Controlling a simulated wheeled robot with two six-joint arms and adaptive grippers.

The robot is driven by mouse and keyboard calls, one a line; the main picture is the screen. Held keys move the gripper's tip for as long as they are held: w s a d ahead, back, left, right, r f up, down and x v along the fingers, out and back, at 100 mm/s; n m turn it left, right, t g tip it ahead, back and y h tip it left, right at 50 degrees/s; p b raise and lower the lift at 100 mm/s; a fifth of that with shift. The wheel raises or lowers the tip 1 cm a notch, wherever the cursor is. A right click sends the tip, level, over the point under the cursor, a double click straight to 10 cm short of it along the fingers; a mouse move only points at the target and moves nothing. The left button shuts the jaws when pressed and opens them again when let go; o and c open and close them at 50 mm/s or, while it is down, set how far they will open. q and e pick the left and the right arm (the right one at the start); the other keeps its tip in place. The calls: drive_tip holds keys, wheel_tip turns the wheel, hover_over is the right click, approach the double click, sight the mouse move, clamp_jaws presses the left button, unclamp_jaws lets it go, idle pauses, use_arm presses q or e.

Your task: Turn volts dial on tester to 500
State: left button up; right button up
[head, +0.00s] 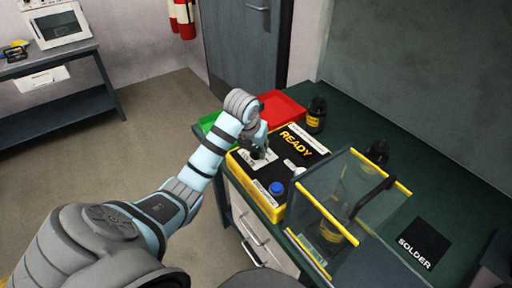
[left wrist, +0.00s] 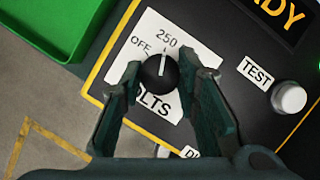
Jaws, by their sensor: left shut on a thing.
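The tester is a yellow box (head: 262,206) with a black top panel reading READY, on the green bench. Its black volts dial (left wrist: 160,72) shows in the left wrist view on a white label (left wrist: 150,30) marked OFF, 250 and VOLTS. The dial's white pointer line points up, towards 250. No 500 mark can be seen; the right finger covers part of the label. My left gripper (head: 258,151) is over the tester; in the left wrist view its fingers (left wrist: 161,80) are closed on both sides of the dial. My right gripper is not in view.
A TEST button (left wrist: 289,98) lies right of the dial. A blue knob (head: 277,187) is on the tester's near end. Green (head: 208,121) and red (head: 282,107) trays stand behind it. A clear guard box with yellow edges (head: 380,168) stands close on the right.

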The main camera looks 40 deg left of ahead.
use_arm(q)
drive_tip(key=shift+m, duration=0.3)
drive_tip(key=shift+a+m+h, duration=0.1)
drive_tip(key=shift+m+h, duration=0.2)
drive_tip(key=shift+m, duration=0.2)
drive_tip(key=shift+m+h, duration=0.4)
drive_tip(key=shift+m, duration=0.8)
drive_tip(key=m+h, duration=0.1)
drive_tip(key=m, duration=0.3)
drive_tip(key=shift+a+m+h+b, duration=0.1)
drive_tip(key=shift+m+h+b, duration=0.2)
drive_tip(key=shift+h+b, duration=0.1)
drive_tip(key=o, duration=1.2)
drive_tip(key=shift+c, duration=0.2)
